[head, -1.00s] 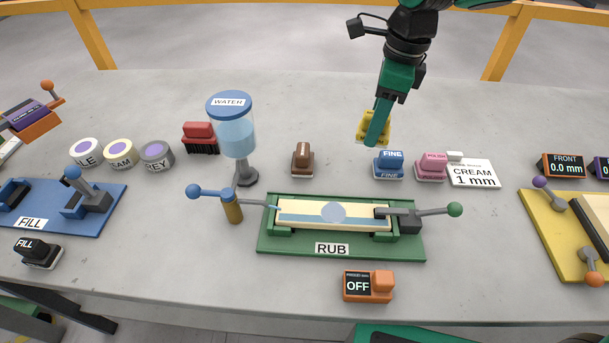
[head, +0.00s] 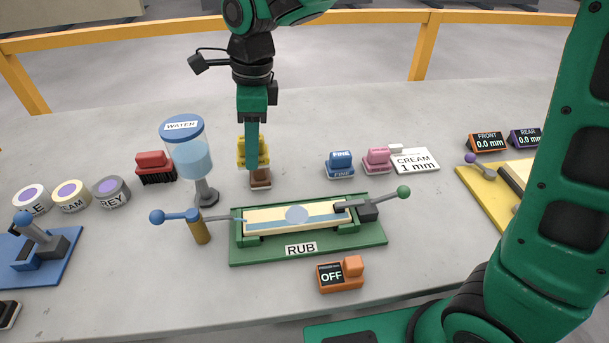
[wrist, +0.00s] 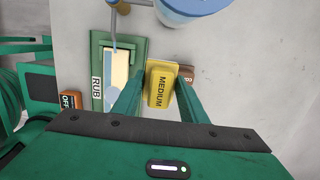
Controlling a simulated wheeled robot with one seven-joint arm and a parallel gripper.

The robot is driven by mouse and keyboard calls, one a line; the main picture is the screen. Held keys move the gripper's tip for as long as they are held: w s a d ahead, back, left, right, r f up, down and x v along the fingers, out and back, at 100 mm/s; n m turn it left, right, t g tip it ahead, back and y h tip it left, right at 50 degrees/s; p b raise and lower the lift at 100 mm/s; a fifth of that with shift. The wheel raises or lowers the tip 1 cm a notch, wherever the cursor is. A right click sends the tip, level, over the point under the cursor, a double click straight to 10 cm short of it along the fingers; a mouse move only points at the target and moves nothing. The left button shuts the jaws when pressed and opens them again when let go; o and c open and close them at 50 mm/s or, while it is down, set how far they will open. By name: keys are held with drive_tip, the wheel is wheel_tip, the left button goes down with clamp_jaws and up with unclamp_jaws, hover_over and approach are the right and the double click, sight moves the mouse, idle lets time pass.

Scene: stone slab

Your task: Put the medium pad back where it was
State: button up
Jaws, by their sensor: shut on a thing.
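The medium pad is a yellow block (head: 246,153) with MEDIUM on its top in the wrist view (wrist: 160,88). My gripper (head: 252,138) is shut on it, a finger on each side. In the head view it overlaps the upper part of a brown pad (head: 260,181); I cannot tell its exact height over the slab. In the wrist view the brown pad (wrist: 188,74) shows just beside it, partly hidden by a finger. The blue FINE pad (head: 341,163) and pink POLISH pad (head: 377,160) stand to the right, with a gap between brown and blue.
The green RUB fixture (head: 310,252) holds a cream bar in front. The WATER dispenser (head: 188,150) and red brush (head: 155,167) stand to the left. A CREAM 1 mm card (head: 413,161) lies right of the pink pad. The slab (head: 300,150) is bare behind the pads.

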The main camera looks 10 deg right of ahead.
drive_tip(key=w+d+f, duration=0.1)
drive_tip(key=d+f, duration=0.1)
drive_tip(key=d, duration=0.1)
drive_tip(key=w+d+f, duration=0.2)
drive_tip(key=d, duration=0.2)
drive_tip(key=w+d+f, duration=0.2)
drive_tip(key=d+f, duration=0.1)
drive_tip(key=shift+w+d, duration=0.1)
drive_tip(key=shift+d, duration=0.15)
drive_tip(key=shift+f, duration=2)
drive_tip(key=shift+f, duration=0.1)
drive_tip(key=o, duration=0.9)
drive_tip(key=shift+o, duration=0.5)
